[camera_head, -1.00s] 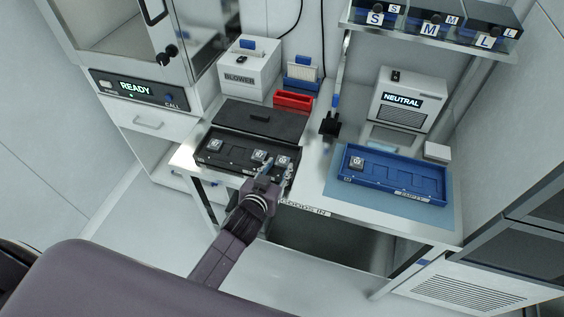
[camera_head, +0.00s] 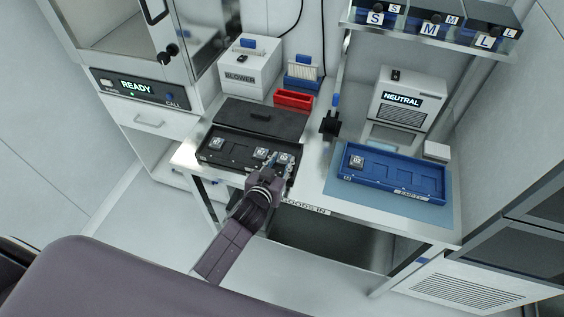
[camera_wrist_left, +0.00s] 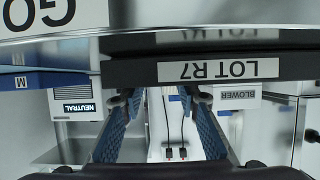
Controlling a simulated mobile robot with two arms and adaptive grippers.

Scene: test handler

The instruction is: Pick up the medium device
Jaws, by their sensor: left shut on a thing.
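A black tray (camera_head: 221,163) on the left part of the bench holds small grey square devices: a left one (camera_head: 217,144), a middle one (camera_head: 261,153) and a right one (camera_head: 284,158). Their size marks are too small to read. My left gripper (camera_head: 281,161) reaches over the tray's front wall and is shut on the right device. In the left wrist view my two blue-padded fingers (camera_wrist_left: 160,100) stand apart, their tips behind the tray wall labelled LOT R7 (camera_wrist_left: 190,70), which hides the held device. My right gripper is not in view.
A blue tray (camera_head: 395,190) on a blue mat holds one device (camera_head: 357,161) at its left end. A NEUTRAL unit (camera_head: 405,105), a BLOWER box (camera_head: 247,70) and a red bin (camera_head: 293,101) stand behind. A shelf with S, M, L boxes (camera_head: 432,27) hangs above.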

